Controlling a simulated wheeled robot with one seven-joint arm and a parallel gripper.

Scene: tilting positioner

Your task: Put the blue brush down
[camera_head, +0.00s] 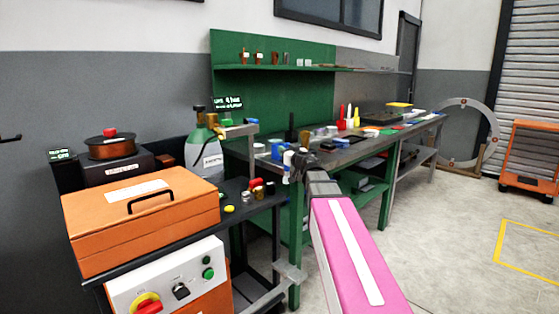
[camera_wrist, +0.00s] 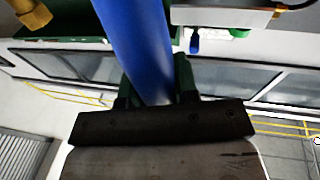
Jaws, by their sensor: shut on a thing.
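The blue brush (camera_wrist: 138,45) fills the upper middle of the wrist view as a smooth blue shaft. My gripper (camera_wrist: 158,88) is shut on it, with a dark finger on each side; its far end runs out of the picture. In the head view my gripper (camera_head: 297,162) is at the end of my pink arm, in front of the near end of the green workbench (camera_head: 295,210). A small blue and white thing shows beside it there; I cannot tell whether it is the brush.
The bench top holds several small items, with red, white and yellow bottles (camera_head: 348,118) farther back. Open floor (camera_head: 445,230) lies at right.

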